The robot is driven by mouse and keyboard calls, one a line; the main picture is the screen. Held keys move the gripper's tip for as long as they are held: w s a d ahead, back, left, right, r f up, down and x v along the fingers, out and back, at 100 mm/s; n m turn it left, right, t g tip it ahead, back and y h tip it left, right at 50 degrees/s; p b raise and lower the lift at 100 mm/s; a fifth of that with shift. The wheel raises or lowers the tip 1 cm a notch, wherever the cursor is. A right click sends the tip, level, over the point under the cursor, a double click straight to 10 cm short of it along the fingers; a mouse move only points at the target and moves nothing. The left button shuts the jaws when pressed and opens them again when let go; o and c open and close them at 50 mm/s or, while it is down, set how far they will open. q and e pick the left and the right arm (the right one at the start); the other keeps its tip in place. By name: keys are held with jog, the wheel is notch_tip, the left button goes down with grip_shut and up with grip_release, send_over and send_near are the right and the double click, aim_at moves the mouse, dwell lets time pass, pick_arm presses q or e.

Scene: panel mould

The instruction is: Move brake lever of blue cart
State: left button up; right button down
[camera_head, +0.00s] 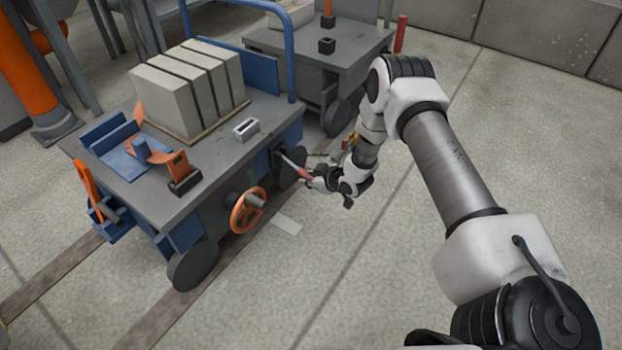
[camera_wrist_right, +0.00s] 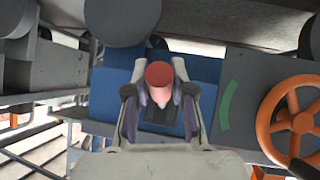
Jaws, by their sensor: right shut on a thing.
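The blue cart (camera_head: 160,170) stands at the left of the head view, with a grey top and blue sides. Its brake lever (camera_head: 301,171), a pale rod with a red grip, sticks out from the cart's side beside a dark wheel. My right gripper (camera_head: 311,178) is shut on the lever's red grip. In the right wrist view the red round end of the lever (camera_wrist_right: 158,74) sits between the two fingers of the gripper (camera_wrist_right: 162,98). The lever's base is partly hidden there. My left gripper is not in view.
An orange handwheel (camera_head: 248,211) is on the same cart side, left of the lever. Grey blocks (camera_head: 190,90) lie on the cart top. A second cart (camera_head: 325,50) stands close behind. Open concrete floor lies to the right.

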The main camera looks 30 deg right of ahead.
jog(key=shift+w+a+f+t+b, duration=0.1)
jog(key=shift+w+f+t+b, duration=0.2)
jog(key=shift+f+t+b, duration=0.45)
jog(key=shift+w+y, duration=0.1)
jog(key=shift+y, duration=0.2)
jog(key=shift+t, duration=0.25)
jog(key=c, duration=1)
grip_release()
jog(key=shift+a, duration=0.1)
jog(key=shift+o, duration=0.2)
jog(key=v, duration=1.2)
